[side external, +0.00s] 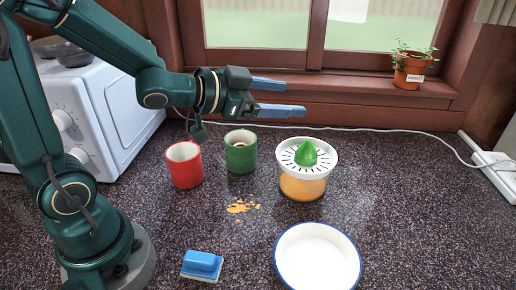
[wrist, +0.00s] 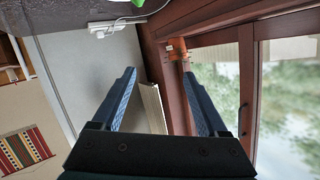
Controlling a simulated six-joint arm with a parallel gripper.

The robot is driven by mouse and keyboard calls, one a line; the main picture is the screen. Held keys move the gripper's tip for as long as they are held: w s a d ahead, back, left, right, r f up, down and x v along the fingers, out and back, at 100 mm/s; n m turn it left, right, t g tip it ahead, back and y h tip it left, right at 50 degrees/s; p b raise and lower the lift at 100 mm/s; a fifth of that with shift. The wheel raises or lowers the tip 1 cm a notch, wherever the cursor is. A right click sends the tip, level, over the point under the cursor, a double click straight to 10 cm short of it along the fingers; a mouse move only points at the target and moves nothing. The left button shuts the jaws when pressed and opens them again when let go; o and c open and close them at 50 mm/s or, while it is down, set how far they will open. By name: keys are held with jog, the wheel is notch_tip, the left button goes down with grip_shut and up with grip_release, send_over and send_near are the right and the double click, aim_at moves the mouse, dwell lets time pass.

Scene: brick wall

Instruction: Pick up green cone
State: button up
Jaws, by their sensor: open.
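The green cone (side external: 306,153) sits upright on the white slotted top of a juicer (side external: 303,188) with an orange lower part, on the dark speckled counter. My gripper (side external: 298,98) is open and empty, pointing to the right, above and slightly left of the cone and apart from it. In the wrist view my two blue fingers (wrist: 165,100) stand wide apart with nothing between them.
A red cup (side external: 184,165) and a green cup (side external: 240,152) stand left of the juicer. A white bowl (side external: 317,260), a blue sponge-like block (side external: 202,264) and orange spill (side external: 241,207) lie nearer. A potted plant (side external: 411,70) sits on the sill. The right counter is mostly clear.

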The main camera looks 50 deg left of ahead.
aim_at(298, 151)
jog(key=f+h, duration=0.1)
jog(key=f, duration=0.1)
jog(key=f+g+h, duration=0.1)
jog(key=f, duration=0.1)
jog(key=d+f+h, duration=0.1)
jog(key=f, duration=0.1)
jog(key=shift+w+f+m, duration=0.1)
jog(key=shift+f+m, duration=0.15)
jog(key=shift+m, duration=0.15)
jog(key=shift+n+g, duration=0.6)
jog(key=shift+g, duration=0.1)
jog(key=f, duration=0.1)
jog(key=a+f, duration=0.1)
jog(key=f, duration=0.2)
jog(key=shift+s+a+f, duration=0.15)
jog(key=shift+s+f, duration=0.05)
jog(key=shift+s, duration=0.15)
jog(key=shift+w+f, duration=0.1)
jog(key=shift+f, duration=0.1)
jog(key=shift+x, duration=2.4)
jog(key=shift+a, duration=0.1)
jog(key=c, duration=1.1)
jog(key=shift+r, duration=0.25)
